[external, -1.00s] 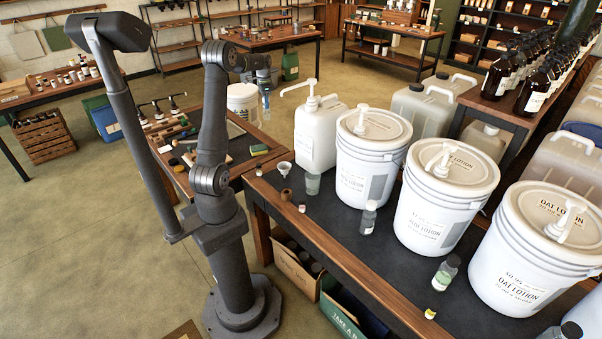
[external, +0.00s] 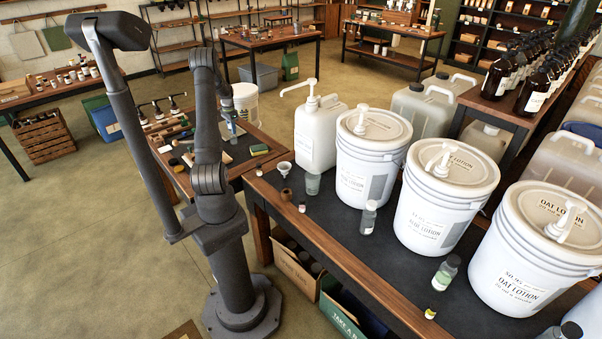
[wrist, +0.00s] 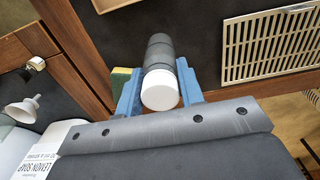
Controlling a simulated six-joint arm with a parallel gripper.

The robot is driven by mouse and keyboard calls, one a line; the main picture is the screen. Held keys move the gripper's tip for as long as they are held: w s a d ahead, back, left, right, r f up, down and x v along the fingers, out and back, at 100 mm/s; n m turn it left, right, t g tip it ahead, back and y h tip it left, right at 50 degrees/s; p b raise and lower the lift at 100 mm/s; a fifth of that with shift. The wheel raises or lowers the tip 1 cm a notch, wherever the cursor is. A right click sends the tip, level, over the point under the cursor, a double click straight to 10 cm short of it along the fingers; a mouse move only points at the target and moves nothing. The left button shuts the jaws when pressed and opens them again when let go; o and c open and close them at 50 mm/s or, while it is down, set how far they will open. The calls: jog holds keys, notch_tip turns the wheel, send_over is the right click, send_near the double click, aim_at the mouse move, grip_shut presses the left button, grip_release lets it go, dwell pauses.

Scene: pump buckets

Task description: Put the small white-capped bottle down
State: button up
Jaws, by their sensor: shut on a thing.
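The small white-capped bottle is between the blue fingers of my gripper in the wrist view (wrist: 158,82). Its round white cap (wrist: 160,90) faces the camera and its dark body extends away from it. My gripper is shut on the bottle's sides. In the external view my gripper (external: 230,122) is small, partly behind my arm, over the smaller wooden bench (external: 240,171) at the left. I cannot tell whether the bottle's base touches a surface.
A slatted tray (wrist: 270,45) lies right of the bottle in the wrist view. A yellow-green sponge (external: 259,150) lies near the bench's right edge. A white bucket (external: 245,97) stands behind the bench. A funnel (external: 284,168) and white jug (external: 316,135) stand on the long bench.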

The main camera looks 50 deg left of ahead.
aim_at(231, 135)
jog(key=shift+s+a+f, duration=0.25)
jog(key=shift+a+f, duration=0.15)
jog(key=shift+a, duration=0.2)
jog(key=shift+f, duration=1.95)
jog(key=shift+f, duration=0.15)
jog(key=o, duration=1.2)
notch_tip(231, 135, up, 12)
jog(key=shift+r, duration=0.15)
